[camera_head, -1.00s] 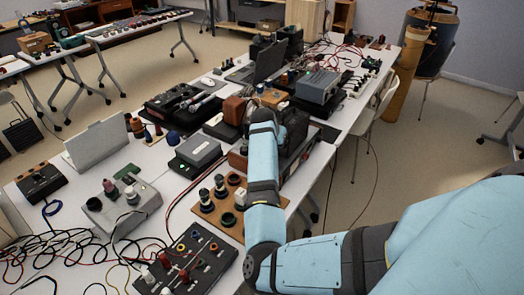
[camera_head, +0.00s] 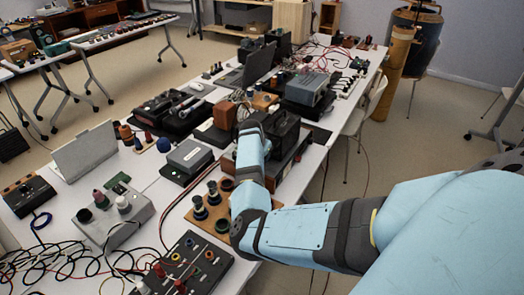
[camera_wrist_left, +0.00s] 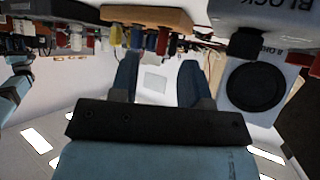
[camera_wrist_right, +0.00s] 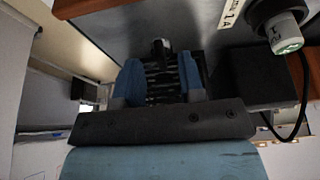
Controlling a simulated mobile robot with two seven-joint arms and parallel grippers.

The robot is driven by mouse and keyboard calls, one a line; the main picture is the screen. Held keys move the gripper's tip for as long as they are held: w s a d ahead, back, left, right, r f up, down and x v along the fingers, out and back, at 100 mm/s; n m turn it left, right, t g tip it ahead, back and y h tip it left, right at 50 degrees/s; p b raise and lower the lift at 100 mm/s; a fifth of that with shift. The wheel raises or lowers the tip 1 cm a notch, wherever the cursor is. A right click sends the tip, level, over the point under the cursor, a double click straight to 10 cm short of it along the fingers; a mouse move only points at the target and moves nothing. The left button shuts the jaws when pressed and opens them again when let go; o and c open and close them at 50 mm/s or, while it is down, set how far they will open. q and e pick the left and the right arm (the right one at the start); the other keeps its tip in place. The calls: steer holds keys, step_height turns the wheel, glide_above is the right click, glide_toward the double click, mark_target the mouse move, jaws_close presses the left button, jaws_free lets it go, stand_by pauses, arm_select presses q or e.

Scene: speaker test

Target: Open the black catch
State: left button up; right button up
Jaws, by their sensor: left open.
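My right arm comes in from the right in the head view, and its wrist (camera_head: 250,132) is beside a black boxy device (camera_head: 283,132) on the bench. The arm hides the right fingertips there. In the right wrist view the right gripper (camera_wrist_right: 161,68) has its two blue fingers apart. A small black piece (camera_wrist_right: 162,48), perhaps the catch, shows just beyond and between the fingertips, with a dark ribbed surface (camera_wrist_right: 162,84) around it. I cannot tell whether the fingers touch it. My left gripper (camera_wrist_left: 158,62) is open and empty in the left wrist view; it is outside the head view.
Brown-based knobs (camera_head: 213,196), a grey box (camera_head: 190,156) and a dark panel with coloured knobs (camera_head: 187,265) stand near the right arm. Tangled cables (camera_head: 60,262) cover the front left. In the left wrist view a lettered box (camera_wrist_left: 262,45) is close right of the fingers.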

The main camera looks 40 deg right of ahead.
arm_select(q)
steer(key=shift+r, duration=0.1)
arm_select(e)
steer(key=shift+x, duration=1)
arm_select(q)
steer(key=shift+w, duration=0.1)
arm_select(e)
steer(key=shift+r, duration=0.1)
steer(key=shift+c, duration=0.2)
jaws_close()
